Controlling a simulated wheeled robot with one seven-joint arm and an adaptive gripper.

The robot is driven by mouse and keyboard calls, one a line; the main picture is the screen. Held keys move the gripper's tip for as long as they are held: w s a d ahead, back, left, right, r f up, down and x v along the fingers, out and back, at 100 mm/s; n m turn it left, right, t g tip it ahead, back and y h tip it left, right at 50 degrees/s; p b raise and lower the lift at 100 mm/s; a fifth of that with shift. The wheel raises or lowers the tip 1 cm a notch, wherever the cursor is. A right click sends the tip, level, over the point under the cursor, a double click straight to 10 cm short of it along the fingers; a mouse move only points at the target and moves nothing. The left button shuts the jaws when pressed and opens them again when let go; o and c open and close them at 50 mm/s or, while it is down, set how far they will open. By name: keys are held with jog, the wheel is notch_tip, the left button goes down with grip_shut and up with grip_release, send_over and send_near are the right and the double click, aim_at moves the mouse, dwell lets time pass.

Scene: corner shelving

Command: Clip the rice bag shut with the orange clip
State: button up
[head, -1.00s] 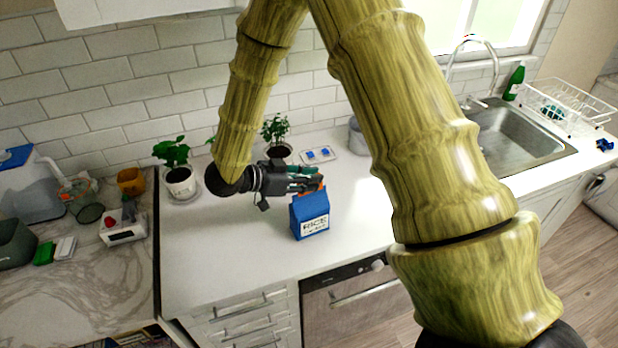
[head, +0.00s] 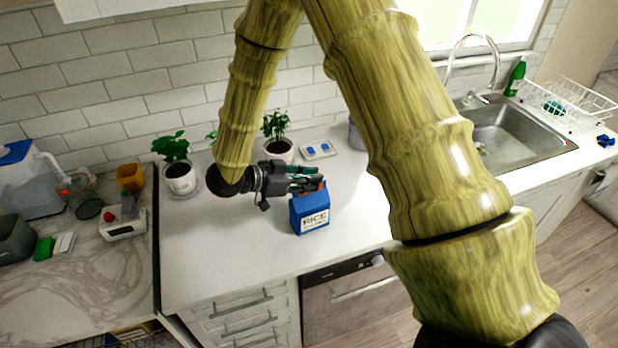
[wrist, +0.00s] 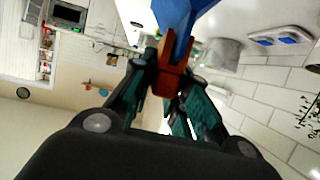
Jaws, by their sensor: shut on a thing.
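The blue rice bag (head: 311,213) stands upright on the white counter, with a white label reading RICE on its front. My gripper (head: 318,182) is at the top of the bag, reaching in from the left. It is shut on the orange clip (wrist: 173,72), which shows between the fingers in the wrist view. The clip's far end meets the top of the blue bag (wrist: 181,18) there. I cannot tell whether the clip's jaws are around the bag's top edge or only against it. In the head view the fingers hide most of the clip.
Potted plants (head: 180,178) and (head: 278,150) stand behind my gripper near the wall. A small white tray with blue items (head: 318,150) lies behind the bag. A grey pot (head: 356,135) is partly hidden by my arm. The counter in front of the bag is clear.

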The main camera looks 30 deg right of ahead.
jog(key=shift+f, duration=0.1)
jog(key=o, duration=0.9)
jog(key=shift+c, duration=0.2)
jog(key=v, duration=1.2)
